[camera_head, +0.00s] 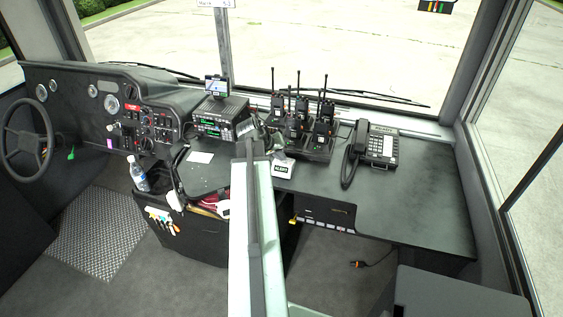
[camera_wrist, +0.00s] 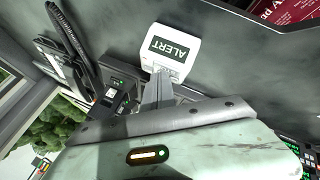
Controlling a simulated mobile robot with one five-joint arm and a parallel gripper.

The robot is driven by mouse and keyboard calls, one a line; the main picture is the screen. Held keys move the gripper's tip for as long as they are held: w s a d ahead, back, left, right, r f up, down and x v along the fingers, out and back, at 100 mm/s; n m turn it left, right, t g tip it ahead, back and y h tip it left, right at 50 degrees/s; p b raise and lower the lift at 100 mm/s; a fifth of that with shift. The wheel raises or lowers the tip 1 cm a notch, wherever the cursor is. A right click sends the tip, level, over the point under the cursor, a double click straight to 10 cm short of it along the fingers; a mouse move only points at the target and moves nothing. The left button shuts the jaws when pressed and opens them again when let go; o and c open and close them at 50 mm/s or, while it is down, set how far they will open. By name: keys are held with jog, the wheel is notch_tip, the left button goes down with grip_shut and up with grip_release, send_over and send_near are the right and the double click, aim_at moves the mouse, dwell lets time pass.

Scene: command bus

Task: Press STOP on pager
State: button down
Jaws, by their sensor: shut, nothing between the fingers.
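The pager (camera_head: 282,168) is a small white device with a dark screen, on the dark desk in front of the radio chargers. In the wrist view the pager (camera_wrist: 171,48) shows upside down, and its screen reads ALERT. My gripper (camera_wrist: 160,78) is shut and empty, with its fingertips at the pager's lower edge in that view. I cannot tell whether they touch it. The fingers cover part of that edge, and I cannot read any STOP label. In the head view my arm ends just left of the pager.
Several handheld radios (camera_head: 300,125) stand in chargers behind the pager. A desk phone (camera_head: 379,146) is to the right, and a radio unit (camera_head: 219,118) with a screen is to the left. A white paper (camera_head: 200,157) lies left of my arm. The desk's right part is clear.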

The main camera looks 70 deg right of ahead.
dwell(0.4)
jog(key=shift+d+r+p, duration=0.1)
jog(key=shift+r+p, duration=0.6)
jog(key=r+p, duration=0.3)
jog(key=d+r+p, duration=0.1)
jog(key=r+p, duration=0.1)
dwell(0.7)
